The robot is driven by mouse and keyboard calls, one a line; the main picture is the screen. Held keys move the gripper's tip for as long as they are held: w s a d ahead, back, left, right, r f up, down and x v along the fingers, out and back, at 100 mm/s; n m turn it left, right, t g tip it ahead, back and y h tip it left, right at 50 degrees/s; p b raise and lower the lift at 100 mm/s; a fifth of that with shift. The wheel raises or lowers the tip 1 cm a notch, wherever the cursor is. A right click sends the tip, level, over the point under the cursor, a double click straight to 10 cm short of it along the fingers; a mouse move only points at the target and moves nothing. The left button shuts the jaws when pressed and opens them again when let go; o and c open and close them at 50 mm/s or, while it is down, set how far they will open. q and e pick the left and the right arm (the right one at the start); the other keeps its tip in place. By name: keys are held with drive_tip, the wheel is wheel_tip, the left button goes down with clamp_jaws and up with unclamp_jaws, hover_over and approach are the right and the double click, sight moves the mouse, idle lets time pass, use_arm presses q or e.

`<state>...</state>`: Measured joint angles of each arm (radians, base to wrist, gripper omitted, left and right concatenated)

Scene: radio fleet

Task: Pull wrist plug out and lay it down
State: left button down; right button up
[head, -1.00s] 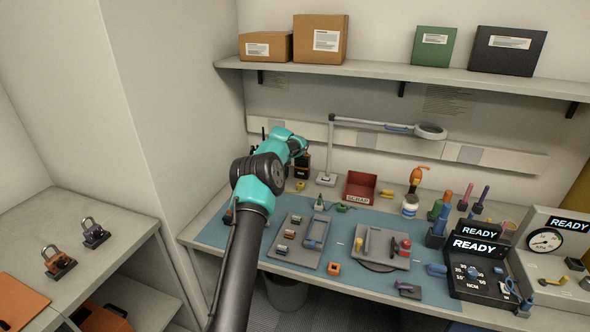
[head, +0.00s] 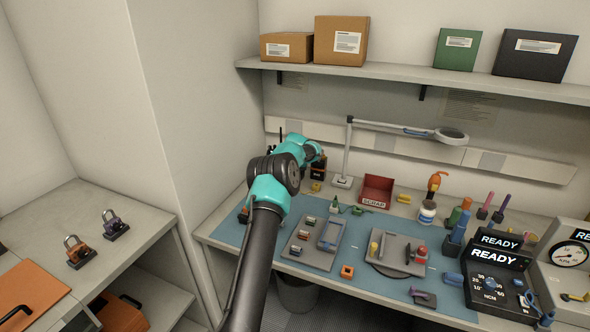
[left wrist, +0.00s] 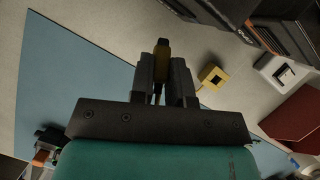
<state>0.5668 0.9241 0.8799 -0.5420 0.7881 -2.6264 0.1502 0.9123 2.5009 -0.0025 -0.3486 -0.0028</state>
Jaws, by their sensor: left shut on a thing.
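My left gripper (left wrist: 161,85) is shut on a small yellow-topped piece (left wrist: 162,46), which looks like the wrist plug, in the left wrist view. The piece stands between the two grey fingers, its lower part hidden by them. In the head view my left arm reaches to the back left of the bench, and its wrist hides the fingers and the held piece. I cannot tell how far the piece is from any socket. My right gripper is not in view.
A small yellow block (head: 315,187) lies near the gripper. A red scrap bin (head: 375,204) and a lamp base (head: 342,182) stand to the right. The blue mat (head: 232,234) carries grey trays and an orange block (head: 347,271). Padlocks (head: 115,226) stand on the left side bench.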

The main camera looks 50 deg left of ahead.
use_arm(q)
drive_tip(key=shift+f, duration=2.7)
drive_tip(key=c, duration=1)
unclamp_jaws()
drive_tip(key=shift+r, duration=0.1)
drive_tip(key=v, duration=1.7)
drive_tip(key=shift+d+r, duration=0.1)
drive_tip(key=shift+r, duration=0.05)
